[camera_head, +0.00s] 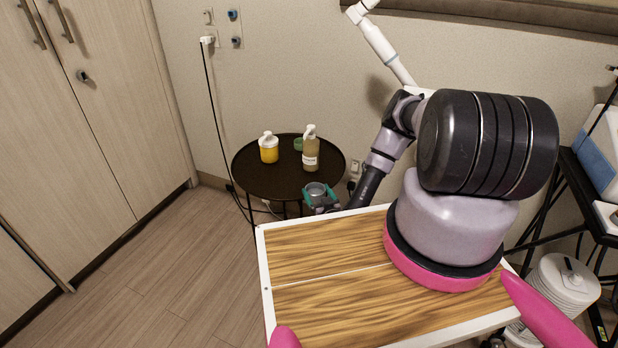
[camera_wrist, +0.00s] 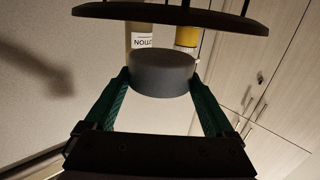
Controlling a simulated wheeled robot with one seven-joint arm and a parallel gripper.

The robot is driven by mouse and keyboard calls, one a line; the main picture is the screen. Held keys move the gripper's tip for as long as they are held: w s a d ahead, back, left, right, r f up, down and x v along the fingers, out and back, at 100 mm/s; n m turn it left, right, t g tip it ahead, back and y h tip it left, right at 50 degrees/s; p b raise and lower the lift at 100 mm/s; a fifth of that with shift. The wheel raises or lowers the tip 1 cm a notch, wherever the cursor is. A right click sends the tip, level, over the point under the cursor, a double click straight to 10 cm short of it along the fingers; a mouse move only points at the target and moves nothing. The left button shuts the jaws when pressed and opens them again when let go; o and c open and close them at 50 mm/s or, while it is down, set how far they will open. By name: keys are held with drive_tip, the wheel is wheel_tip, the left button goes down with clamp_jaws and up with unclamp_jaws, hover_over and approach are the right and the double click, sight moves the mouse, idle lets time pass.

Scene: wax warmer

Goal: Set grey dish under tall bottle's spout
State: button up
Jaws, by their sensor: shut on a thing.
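My gripper (camera_wrist: 160,90) is shut on the grey dish (camera_wrist: 162,74), with a green finger on each side of it. In the head view the grey dish (camera_head: 315,189) is at the front edge of the round black table (camera_head: 262,187); whether it touches the table I cannot tell. The tall bottle (camera_head: 311,152), tan with a white label and pump top, stands on the table behind the dish. In the wrist view the tall bottle (camera_wrist: 140,40) is partly hidden by the dish.
A shorter yellow pump bottle (camera_head: 269,149) stands left of the tall bottle. A small green thing (camera_head: 298,144) is behind them. The table's front left is clear. A wood-topped surface (camera_head: 325,265) with a white rim is nearer. A black cord (camera_head: 215,110) hangs by the wall.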

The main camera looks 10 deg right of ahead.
sight(312, 190)
drive_tip(key=w, duration=0.5)
drive_tip(key=w+a, duration=0.1)
drive_tip(key=w, duration=0.9)
drive_tip(key=shift+w+a, duration=0.2)
drive_tip(key=shift+a, duration=0.1)
drive_tip(key=shift+w+f, duration=0.1)
drive_tip(key=shift+f, duration=1.6)
drive_tip(key=shift+f, duration=0.15)
drive_tip(key=o, duration=1.2)
drive_tip(key=shift+c, duration=0.2)
drive_tip(key=s, duration=0.8)
drive_tip(key=s+d+r, duration=0.1)
drive_tip(key=s, duration=0.3)
drive_tip(key=shift+d, duration=0.1)
